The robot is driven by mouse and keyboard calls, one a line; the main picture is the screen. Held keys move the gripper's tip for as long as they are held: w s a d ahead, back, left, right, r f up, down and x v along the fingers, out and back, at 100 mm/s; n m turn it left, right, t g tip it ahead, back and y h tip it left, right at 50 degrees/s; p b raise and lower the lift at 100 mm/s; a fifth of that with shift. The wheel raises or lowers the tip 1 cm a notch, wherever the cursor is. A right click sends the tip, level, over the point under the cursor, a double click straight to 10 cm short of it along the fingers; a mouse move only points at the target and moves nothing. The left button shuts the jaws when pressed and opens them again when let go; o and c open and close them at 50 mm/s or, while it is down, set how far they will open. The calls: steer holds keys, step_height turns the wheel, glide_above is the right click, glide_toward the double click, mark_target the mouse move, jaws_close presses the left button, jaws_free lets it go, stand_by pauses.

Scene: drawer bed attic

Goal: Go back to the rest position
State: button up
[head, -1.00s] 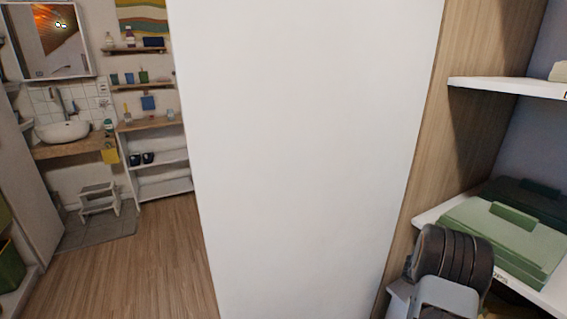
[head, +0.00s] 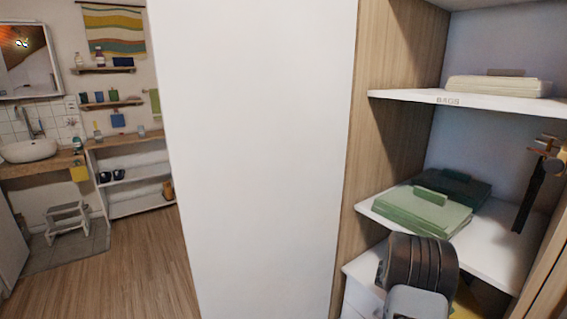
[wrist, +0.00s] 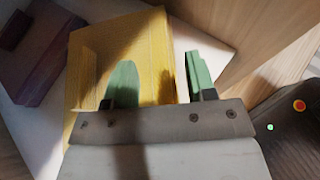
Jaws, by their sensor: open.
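My gripper (wrist: 160,82) shows in the wrist view with its two green-padded fingers apart. A yellow box-like thing (wrist: 125,40) lies beyond and below the fingers, and the left finger overlaps it in the picture. I cannot tell whether they touch. In the head view my arm is at the lower right, in front of the shelf unit, and hides the gripper. A bit of yellow (head: 465,305) shows beside it.
A shelf unit with a white upper shelf (head: 400,97) stands at the right. A green case (head: 425,213) and a dark case lie on its lower shelf. A tall white panel (head: 250,160) stands at its left. Clear wooden floor (head: 150,270) lies further left.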

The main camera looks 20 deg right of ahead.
steer(key=w+a+r+m+t+y+p, duration=0.1)
steer(key=a+r+m+t+y+p, duration=0.4)
steer(key=a+r, duration=0.75)
steer(key=w+a+r+m+t+y+p, duration=0.1)
steer(key=a+r+m+y+p, duration=0.15)
steer(key=a+r+p, duration=0.95)
steer(key=s+a+r+m+t+y, duration=0.1)
steer(key=s+a+r+m+y, duration=0.1)
steer(key=a, duration=0.7)
steer(key=s+a+r+m+t+y+b, duration=0.1)
steer(key=s+a+m+t+y, duration=0.1)
steer(key=a, duration=0.7)
steer(key=shift+s+a+r+t, duration=0.15)
steer(key=shift+s+r+t, duration=0.1)
steer(key=shift+r+t, duration=0.1)
steer(key=shift+a, duration=0.15)
steer(key=shift+c, duration=0.7)
steer(key=shift+m, duration=0.25)
